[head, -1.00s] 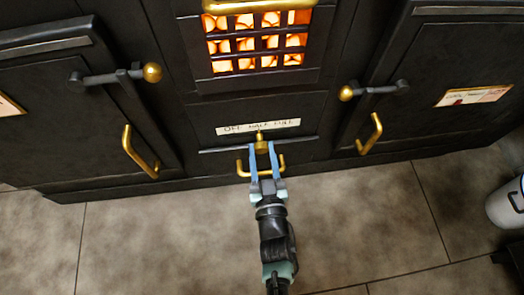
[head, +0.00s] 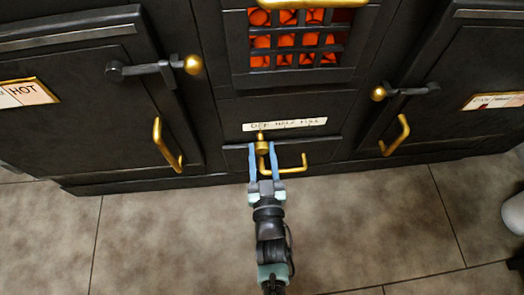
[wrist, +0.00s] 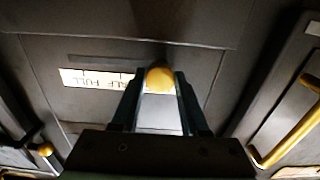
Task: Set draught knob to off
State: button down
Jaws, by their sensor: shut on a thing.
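The draught knob (head: 261,144) is a small brass knob on a slot in the black stove front. It stands below the left end of the white label (head: 290,124), under the word OFF. My gripper (head: 262,152) reaches up from below with its two blue fingers on either side of the knob, shut on it. In the wrist view the knob (wrist: 159,78) sits between the fingertips, and the label (wrist: 85,78) appears upside down with HALF and FULL showing; its OFF end is hidden behind a finger.
A brass handle (head: 296,168) sits just below the knob, close to my fingers. The fire grate (head: 296,48) glows above. Doors with brass handles (head: 167,145) (head: 396,136) flank the panel. A pale container (head: 514,220) stands at the right edge; the floor in front is clear.

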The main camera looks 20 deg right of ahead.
jog(key=shift+c, duration=2.3)
grip_release()
jog(key=shift+w+a, duration=0.1)
jog(key=shift+a, duration=0.3)
jog(key=shift+o, duration=0.2)
jog(key=shift+d, duration=0.1)
jog(key=p+v, duration=0.5)
jog(key=v, duration=0.8)
